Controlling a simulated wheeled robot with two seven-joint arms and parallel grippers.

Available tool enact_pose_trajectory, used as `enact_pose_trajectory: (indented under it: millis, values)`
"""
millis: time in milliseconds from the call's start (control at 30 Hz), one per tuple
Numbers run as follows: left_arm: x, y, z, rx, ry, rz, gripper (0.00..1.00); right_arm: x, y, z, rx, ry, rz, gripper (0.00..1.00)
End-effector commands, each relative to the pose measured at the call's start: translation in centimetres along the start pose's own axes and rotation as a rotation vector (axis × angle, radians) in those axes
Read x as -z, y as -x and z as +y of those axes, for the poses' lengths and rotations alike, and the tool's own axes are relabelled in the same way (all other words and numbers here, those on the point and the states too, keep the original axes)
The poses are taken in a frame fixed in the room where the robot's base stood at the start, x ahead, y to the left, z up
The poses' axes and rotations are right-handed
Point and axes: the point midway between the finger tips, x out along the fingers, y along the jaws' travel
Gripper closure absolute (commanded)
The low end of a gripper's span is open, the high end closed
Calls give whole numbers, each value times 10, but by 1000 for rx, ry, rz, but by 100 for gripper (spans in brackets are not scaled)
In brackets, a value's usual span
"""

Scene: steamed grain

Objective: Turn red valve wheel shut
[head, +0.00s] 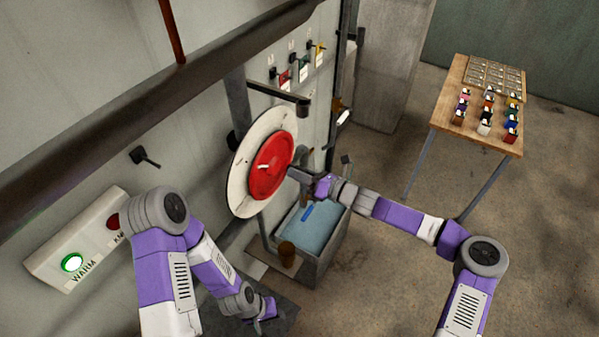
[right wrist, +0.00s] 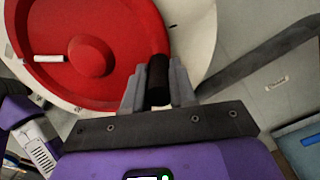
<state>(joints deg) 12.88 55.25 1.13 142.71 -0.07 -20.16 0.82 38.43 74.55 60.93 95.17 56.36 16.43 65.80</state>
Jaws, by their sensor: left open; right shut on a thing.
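The red valve wheel (head: 268,180) is mounted on a round white plate (head: 239,196) on the wall at left centre. It also fills the upper left of the right wrist view (right wrist: 105,80), with a short white pointer (right wrist: 48,58) on its left side. My right gripper (head: 296,174) is at the wheel's right edge. Its fingers are shut on the dark handle (right wrist: 158,72) that stands out from the wheel's rim. My left gripper (head: 270,309) is low in the head view, below and away from the wheel, open; its fingertips are small and dim.
A dark spout (head: 285,92) juts out above. A panel with a lit green button (head: 72,262) is at left. A wooden table (head: 447,94) stands back right, with open floor before it.

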Motion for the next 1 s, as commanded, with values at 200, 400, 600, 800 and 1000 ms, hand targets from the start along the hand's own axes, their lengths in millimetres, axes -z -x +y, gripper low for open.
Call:
enact_pose_trajectory:
  millis: [200,400,600,800,1000]
  values:
    - [0,0,0,0,0,0,57,1,0,0,0,1,1,67]
    - [0,0,0,0,0,0,57,0,0,0,-1,1,0,49]
    - [0,0,0,0,0,0,57,0,1,0,0,2,-1,49]
    - [0,-5,-2,0,0,0,57,0,24,-2,3,3,0,49]
    - [0,-9,-3,0,0,0,57,1,58,-1,2,3,1,49]
